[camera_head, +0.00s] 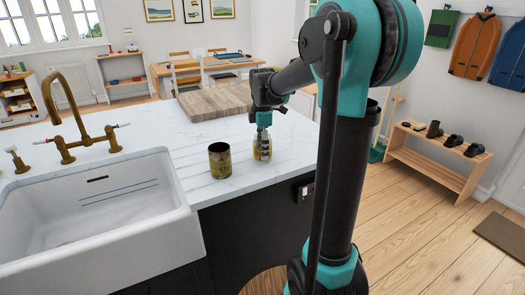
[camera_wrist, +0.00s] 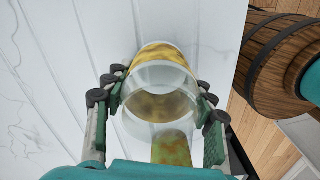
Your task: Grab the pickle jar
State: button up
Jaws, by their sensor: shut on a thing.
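The pickle jar (camera_head: 262,149) is a glass jar with yellowish contents. It stands on the white counter near its edge in the head view. In the wrist view the jar (camera_wrist: 160,95) sits between the two fingers of my gripper (camera_wrist: 160,105), seen from above through its clear rim. My gripper is shut on the jar; in the head view my gripper (camera_head: 263,130) comes down over its top. The lower part of the jar is partly hidden in the wrist view.
A dark green and gold can (camera_head: 220,160) stands left of the jar on the counter (camera_head: 196,140). A wooden board (camera_head: 215,100) lies behind. A white sink (camera_head: 90,215) with a brass tap (camera_head: 75,115) is at left. A wooden barrel (camera_wrist: 285,60) stands beyond the counter edge.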

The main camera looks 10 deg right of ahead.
jog(key=shift+c, duration=0.7)
